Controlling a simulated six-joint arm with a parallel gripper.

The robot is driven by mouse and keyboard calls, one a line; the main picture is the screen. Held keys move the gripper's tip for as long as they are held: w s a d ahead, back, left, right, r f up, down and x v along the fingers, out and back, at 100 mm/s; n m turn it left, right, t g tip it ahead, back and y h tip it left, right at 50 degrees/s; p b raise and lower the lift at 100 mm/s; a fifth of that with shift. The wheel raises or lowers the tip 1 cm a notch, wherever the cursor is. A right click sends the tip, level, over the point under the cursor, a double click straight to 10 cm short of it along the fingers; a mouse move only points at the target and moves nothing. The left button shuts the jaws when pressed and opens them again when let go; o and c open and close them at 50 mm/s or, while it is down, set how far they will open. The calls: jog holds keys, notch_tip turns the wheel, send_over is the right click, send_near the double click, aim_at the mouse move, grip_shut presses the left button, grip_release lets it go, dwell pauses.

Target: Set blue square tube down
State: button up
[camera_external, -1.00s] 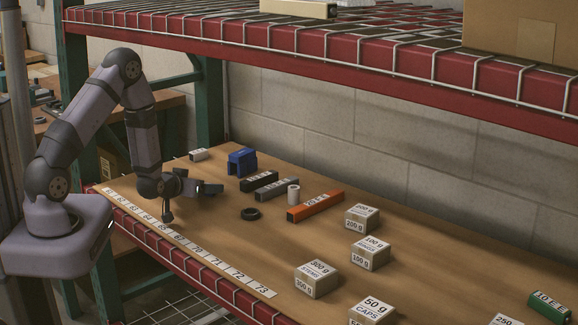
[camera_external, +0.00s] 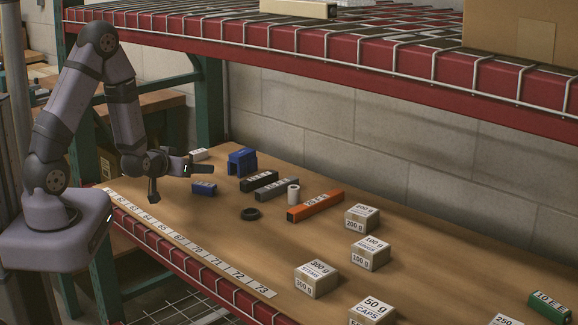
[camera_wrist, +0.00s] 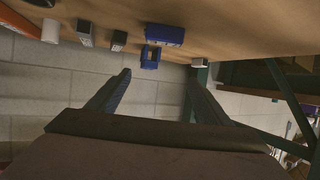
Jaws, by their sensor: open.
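The blue square tube (camera_external: 204,189) lies on the wooden tabletop near its left end, with a label on its side. It also shows in the wrist view (camera_wrist: 164,35), where the table appears at the top of the picture. My gripper (camera_external: 203,167) is above and apart from the tube, in the air. In the wrist view my gripper's fingers (camera_wrist: 162,75) are spread wide with nothing between them.
A blue U-shaped block (camera_external: 242,161) and a small white block (camera_external: 199,154) stand behind the tube. A black ring (camera_external: 250,213), dark bars, a white cylinder (camera_external: 293,194) and an orange bar (camera_external: 316,206) lie to the right. A numbered strip (camera_external: 185,240) runs along the front edge.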

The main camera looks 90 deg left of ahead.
jog(key=shift+r+p, duration=0.5)
jog(key=shift+r, duration=0.35)
jog(key=shift+w, duration=0.1)
